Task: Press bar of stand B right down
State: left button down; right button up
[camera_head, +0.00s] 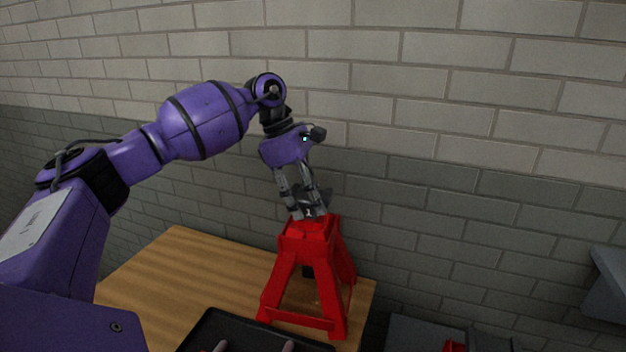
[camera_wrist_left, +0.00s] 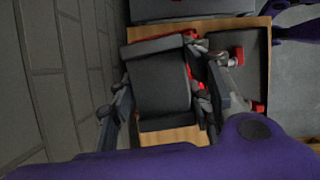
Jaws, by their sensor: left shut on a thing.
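A red stand (camera_head: 335,258) with splayed legs stands upright on the wooden table, near the wall. A dark bar (camera_head: 322,196) shows at its top, partly hidden by my fingers. My left gripper (camera_head: 306,211) points down at the stand's top and is shut on the bar. In the left wrist view the bar's broad dark grey head (camera_wrist_left: 160,84) lies between the two fingers, with a little red beyond it. How far the bar sits inside the stand is hard to see. No label marks the stand as B. My right gripper is not in view.
The wooden table (camera_head: 180,270) is bare left of the stand. A grey brick wall (camera_head: 450,170) rises close behind. A grey surface with a red item (camera_head: 455,347) is at lower right.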

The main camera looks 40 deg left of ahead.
pick_arm(q)
jog(key=shift+a+f, duration=0.1)
jog(key=shift+f, duration=0.35)
jog(key=shift+s, duration=0.1)
jog(key=c, duration=1.3)
grip_release()
jog(key=o, duration=0.4)
jog(key=shift+r, duration=0.1)
jog(key=v, duration=1.2)
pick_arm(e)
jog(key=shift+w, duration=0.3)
